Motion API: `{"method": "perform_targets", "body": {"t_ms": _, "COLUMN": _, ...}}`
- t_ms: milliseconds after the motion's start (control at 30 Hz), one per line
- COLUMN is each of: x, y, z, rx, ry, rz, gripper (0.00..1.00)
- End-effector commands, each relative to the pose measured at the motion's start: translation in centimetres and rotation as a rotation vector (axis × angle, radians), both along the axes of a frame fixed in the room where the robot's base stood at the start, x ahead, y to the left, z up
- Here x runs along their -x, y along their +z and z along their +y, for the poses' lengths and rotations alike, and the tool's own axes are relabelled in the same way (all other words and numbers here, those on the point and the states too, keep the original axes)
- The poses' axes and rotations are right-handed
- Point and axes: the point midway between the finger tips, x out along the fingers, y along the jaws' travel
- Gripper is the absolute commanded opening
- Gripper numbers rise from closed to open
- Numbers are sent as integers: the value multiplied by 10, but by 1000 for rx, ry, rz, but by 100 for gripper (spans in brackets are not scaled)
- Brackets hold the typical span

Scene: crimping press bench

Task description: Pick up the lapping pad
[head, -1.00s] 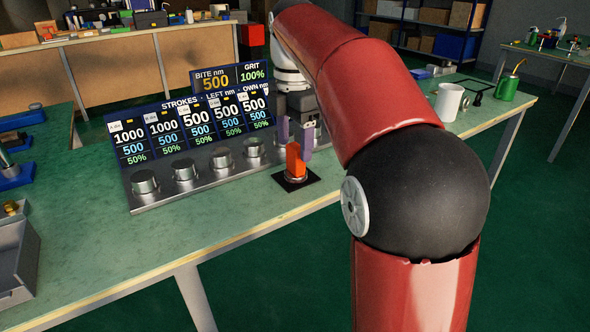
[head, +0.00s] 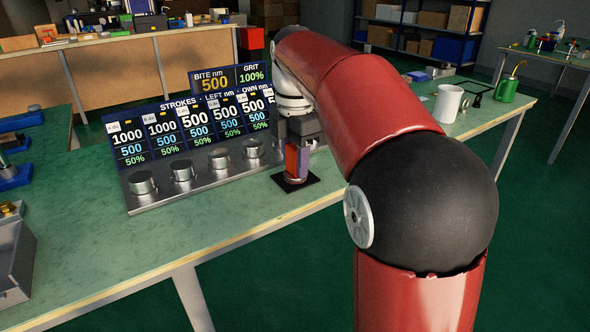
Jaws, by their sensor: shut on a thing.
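The lapping pad appears to be the orange-red upright block (head: 292,158) with a metallic base, standing on a small black square mat (head: 309,179) at the bench's front edge. My gripper (head: 298,158) has come down over it from above, its purple-grey fingers on either side of the block. The fingers are shut on it, and it still stands at the mat. The fingers hide part of the block.
A sloped metal panel with several round knobs (head: 183,170) and a display board (head: 190,127) stands just left of my gripper. A white mug (head: 447,104) and a green can (head: 505,90) stand further right.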

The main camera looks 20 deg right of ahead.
Motion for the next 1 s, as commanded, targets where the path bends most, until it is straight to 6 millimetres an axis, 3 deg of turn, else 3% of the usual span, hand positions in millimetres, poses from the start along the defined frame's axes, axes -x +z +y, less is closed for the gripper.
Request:
{"method": "perform_targets", "body": {"t_ms": 367, "x": -1, "y": 12, "z": 0, "rx": 0, "ry": 0, "rz": -2, "gripper": 10}}
{"method": "perform_targets", "body": {"t_ms": 733, "x": -1, "y": 81, "z": 0, "rx": 0, "ry": -1, "rz": -3, "gripper": 10}}
{"method": "perform_targets", "body": {"t_ms": 1000, "x": 0, "y": 100, "z": 0, "rx": 0, "ry": 0, "rz": -1, "gripper": 10}}
